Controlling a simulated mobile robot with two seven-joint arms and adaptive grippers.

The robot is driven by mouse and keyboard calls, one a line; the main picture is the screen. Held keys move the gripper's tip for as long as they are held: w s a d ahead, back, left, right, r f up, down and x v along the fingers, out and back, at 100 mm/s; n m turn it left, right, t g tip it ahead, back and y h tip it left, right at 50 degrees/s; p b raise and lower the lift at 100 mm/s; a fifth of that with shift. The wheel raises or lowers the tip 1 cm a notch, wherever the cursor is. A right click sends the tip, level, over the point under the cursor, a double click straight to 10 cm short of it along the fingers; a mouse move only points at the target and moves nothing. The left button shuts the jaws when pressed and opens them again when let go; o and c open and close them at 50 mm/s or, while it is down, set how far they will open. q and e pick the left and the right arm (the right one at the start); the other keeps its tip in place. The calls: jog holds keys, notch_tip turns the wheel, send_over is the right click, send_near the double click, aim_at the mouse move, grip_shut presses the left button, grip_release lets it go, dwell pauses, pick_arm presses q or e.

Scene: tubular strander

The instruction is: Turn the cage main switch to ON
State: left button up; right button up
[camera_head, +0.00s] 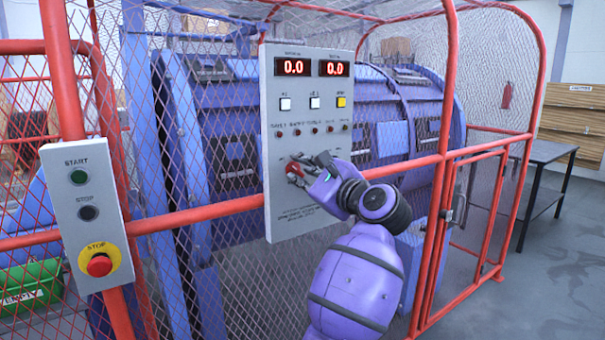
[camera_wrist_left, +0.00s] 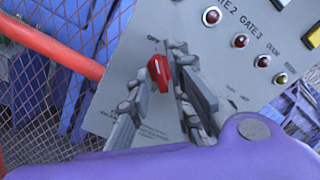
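The red switch knob (camera_head: 294,169) sits on the lower part of the grey control panel (camera_head: 300,225), which is fixed to the cage. It also shows in the left wrist view (camera_wrist_left: 159,72), tilted slightly and lying between the fingertips. My left gripper (camera_head: 307,169) is at the panel; in the left wrist view (camera_wrist_left: 163,80) its fingers stand apart on either side of the knob. Whether either finger touches it is unclear. The labels around the knob are too small or partly covered to read. My right gripper is in no view.
Above the knob are several dark red lamps, three push buttons and two displays (camera_head: 294,67) reading 0.0. A start/stop box (camera_head: 88,215) with a red stop button is at the left. A red cage rail (camera_head: 205,213) runs past the panel.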

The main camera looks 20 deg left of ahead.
pick_arm(q)
grip_shut()
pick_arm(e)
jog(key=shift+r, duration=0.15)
pick_arm(q)
jog(key=shift+r+m+p, duration=0.15)
jog(key=shift+m+p, duration=0.95)
jog(key=shift+m, duration=0.2)
jog(key=m+p, duration=0.2)
jog(key=shift+r+m, duration=0.1)
jog(key=shift+m, duration=0.2)
jog(key=shift+w+d+m+p, duration=0.1)
jog(key=shift+m+p, duration=2.1)
jog(key=shift+m, duration=1)
jog(key=shift+w+d+m+p, duration=0.1)
jog(key=shift+m+p, duration=2.1)
jog(key=shift+m, duration=1)
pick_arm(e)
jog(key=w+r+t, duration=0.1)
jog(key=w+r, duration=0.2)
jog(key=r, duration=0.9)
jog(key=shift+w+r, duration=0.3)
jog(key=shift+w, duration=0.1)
pick_arm(q)
jog(key=shift+a+f, duration=0.1)
jog(key=shift+f, duration=0.1)
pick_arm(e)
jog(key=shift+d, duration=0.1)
